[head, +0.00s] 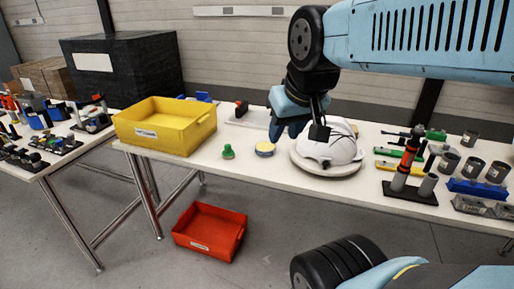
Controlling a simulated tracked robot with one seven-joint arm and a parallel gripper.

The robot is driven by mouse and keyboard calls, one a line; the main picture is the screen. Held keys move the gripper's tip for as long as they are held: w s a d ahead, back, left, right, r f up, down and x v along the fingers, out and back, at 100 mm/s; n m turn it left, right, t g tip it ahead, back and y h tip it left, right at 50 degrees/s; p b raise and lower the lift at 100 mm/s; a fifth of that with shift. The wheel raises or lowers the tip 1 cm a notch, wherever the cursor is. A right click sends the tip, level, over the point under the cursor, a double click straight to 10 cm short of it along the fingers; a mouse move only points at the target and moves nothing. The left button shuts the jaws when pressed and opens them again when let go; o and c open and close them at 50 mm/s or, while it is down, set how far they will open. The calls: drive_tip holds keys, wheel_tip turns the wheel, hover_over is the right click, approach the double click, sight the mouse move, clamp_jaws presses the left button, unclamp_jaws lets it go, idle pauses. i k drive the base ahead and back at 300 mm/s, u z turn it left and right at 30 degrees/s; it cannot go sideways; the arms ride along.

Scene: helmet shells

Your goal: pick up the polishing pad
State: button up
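A small round pad (265,149), pale yellow on top with a blue edge, lies on the white table left of the helmet; it looks like the polishing pad. A small green knobbed piece (228,152) stands to its left. A white helmet shell (340,151) with dark lines sits on a round pale base (312,168). My gripper (301,133) hangs over the helmet's left side, right of and above the pad. Its fingers are partly hidden, and I cannot tell if they are open. I see nothing clearly held.
A yellow bin (166,124) stands on the table's left end. A red bin (210,231) is on the floor. A black stand with grey and red cylinders (406,165), metal cups (473,167) and a blue block (478,189) crowd the right.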

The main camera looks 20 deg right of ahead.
sight(228, 153)
drive_tip(key=u, duration=1.25)
drive_tip(key=i, duration=0.1)
drive_tip(key=z, duration=2.65)
drive_tip(key=k, duration=0.8)
drive_tip(key=u, duration=0.65)
drive_tip(key=i, duration=1)
drive_tip(key=u, duration=0.05)
